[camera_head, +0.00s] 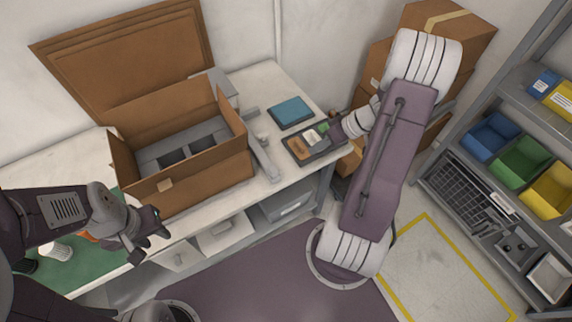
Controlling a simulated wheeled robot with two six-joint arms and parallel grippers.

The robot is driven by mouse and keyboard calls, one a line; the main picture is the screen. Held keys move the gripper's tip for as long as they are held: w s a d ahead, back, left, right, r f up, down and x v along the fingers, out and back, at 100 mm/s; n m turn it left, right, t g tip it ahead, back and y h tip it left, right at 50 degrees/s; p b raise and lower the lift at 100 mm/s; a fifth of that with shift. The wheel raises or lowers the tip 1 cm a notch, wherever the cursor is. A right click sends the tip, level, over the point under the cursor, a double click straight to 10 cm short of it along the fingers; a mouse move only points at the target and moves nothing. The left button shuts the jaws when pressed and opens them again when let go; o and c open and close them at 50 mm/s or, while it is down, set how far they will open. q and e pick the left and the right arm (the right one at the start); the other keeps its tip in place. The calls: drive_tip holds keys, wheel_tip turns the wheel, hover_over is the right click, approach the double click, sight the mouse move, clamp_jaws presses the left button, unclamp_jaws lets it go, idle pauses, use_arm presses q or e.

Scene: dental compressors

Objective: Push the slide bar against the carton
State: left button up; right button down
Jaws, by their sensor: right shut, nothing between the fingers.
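The open brown carton (205,183) stands on the white bench, with grey contents showing inside. The slide bar (265,160) is a light grey bar on the bench just right of the carton, running roughly front to back. A narrow gap seems to show between them at the front; contact further back is hard to judge. My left gripper (150,238) is at the bench's front edge, left of and in front of the carton, with its fingers apart and empty. My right gripper (334,132) is shut and empty by the small dark tray, right of the slide bar; its fingertips are small and partly hidden.
The dark tray (290,142) holds several small items at the bench's right end. A blue book-like object (291,112) lies behind it. A green mat (85,265) with a white cup (57,251) is at left. Stacked boxes (455,32) and a bin shelf (480,165) stand at right.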

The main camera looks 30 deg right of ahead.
drive_tip(key=x, duration=0.9)
drive_tip(key=shift+a+f, duration=0.15)
drive_tip(key=a, duration=0.2)
drive_tip(key=a+p, duration=0.1)
drive_tip(key=shift+w+a+f, duration=0.1)
drive_tip(key=shift+a+f, duration=0.05)
drive_tip(key=shift+f, duration=0.15)
drive_tip(key=shift+a, duration=0.5)
